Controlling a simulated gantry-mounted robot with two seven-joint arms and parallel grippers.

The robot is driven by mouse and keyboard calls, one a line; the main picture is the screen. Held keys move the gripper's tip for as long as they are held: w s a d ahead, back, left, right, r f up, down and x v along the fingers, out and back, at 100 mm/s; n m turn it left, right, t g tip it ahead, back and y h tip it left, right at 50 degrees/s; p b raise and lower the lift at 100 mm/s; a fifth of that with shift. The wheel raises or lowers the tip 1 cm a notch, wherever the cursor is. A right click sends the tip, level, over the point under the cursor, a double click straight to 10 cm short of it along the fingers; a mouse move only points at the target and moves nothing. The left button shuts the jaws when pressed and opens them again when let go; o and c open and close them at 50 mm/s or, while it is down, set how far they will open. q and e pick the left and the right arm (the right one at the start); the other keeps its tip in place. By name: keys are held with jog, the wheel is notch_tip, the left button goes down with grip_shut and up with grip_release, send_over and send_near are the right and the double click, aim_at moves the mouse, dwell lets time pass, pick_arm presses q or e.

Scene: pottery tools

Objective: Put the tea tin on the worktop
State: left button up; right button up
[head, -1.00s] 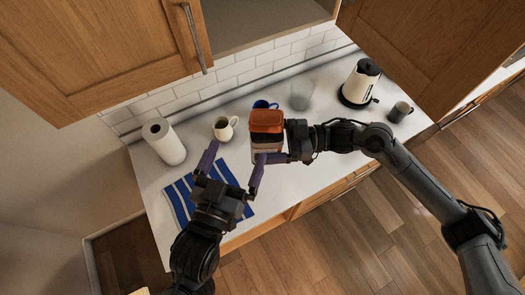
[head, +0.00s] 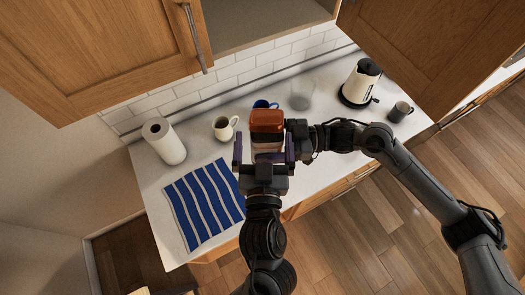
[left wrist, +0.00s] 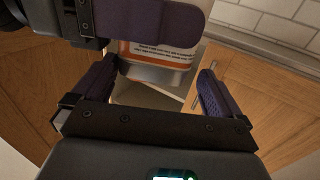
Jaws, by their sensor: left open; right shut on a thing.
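The tea tin (head: 267,122), with an orange-brown top and dark and pale bands, is held above the worktop (head: 285,182). My right gripper (head: 284,141) is shut on it from the right. My left gripper (head: 264,150) is open just in front of the tin, one finger toward each side of it. In the left wrist view the tin's pale, orange-edged label (left wrist: 165,50) shows beyond my open left fingers (left wrist: 158,90), partly behind a purple finger of my right gripper (left wrist: 150,18). I cannot tell whether my left fingers touch the tin.
A paper towel roll (head: 164,141), a pale mug (head: 224,128), a blue mug (head: 262,104), a glass jar (head: 302,94), a kettle (head: 361,83) and a grey mug (head: 398,112) stand on the worktop. A striped blue cloth (head: 205,203) lies at the left. Cabinet doors (head: 430,50) hang open above.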

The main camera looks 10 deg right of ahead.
pick_arm(q)
jog(key=shift+w+d, duration=0.1)
jog(key=shift+w, duration=0.75)
jog(key=c, duration=0.9)
jog(key=o, duration=0.9)
jog(key=shift+s, duration=0.1)
